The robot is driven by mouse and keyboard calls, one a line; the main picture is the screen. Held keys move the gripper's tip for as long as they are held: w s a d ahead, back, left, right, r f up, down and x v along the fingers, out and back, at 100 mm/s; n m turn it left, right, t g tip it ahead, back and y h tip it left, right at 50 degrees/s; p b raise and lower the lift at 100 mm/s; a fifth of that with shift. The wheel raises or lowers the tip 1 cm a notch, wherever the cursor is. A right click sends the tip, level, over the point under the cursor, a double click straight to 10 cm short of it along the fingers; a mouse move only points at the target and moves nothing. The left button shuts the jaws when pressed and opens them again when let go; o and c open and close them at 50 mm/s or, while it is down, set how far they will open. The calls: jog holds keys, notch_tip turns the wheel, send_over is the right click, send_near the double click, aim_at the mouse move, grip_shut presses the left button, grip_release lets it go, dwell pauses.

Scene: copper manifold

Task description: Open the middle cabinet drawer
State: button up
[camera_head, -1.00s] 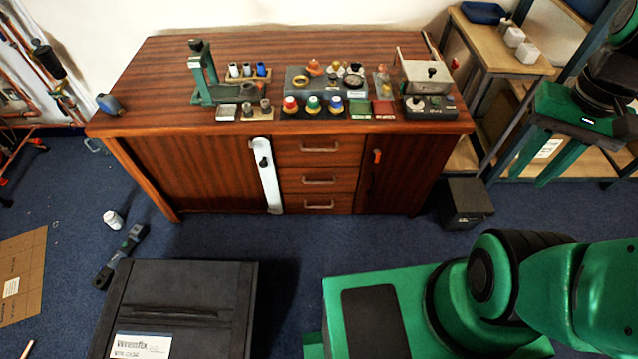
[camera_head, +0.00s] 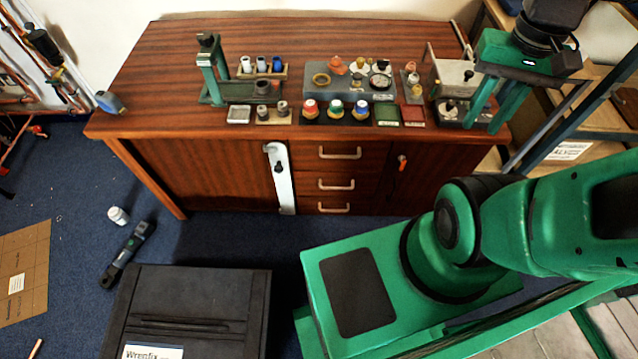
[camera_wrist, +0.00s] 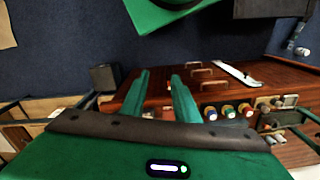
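The wooden cabinet (camera_head: 225,170) has a stack of three drawers, all flush with its front. The middle drawer (camera_head: 306,184) is shut and has a pale bar handle (camera_head: 337,185). That handle also shows in the wrist view (camera_wrist: 201,72), in an upside-down row of handles. My gripper (camera_head: 483,128) is at the right end of the cabinet top in the head view, to the right of and above the drawers. Its two green fingers are spread apart with nothing between them, as the wrist view (camera_wrist: 160,75) also shows. It is apart from the handle.
Jars, small bottles and a green stand (camera_head: 211,75) crowd the cabinet top. A white strip (camera_head: 280,178) leans on the front left of the drawers. An orange handle (camera_head: 402,163) marks the right door.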

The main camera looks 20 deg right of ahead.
jog(key=shift+w, duration=0.25)
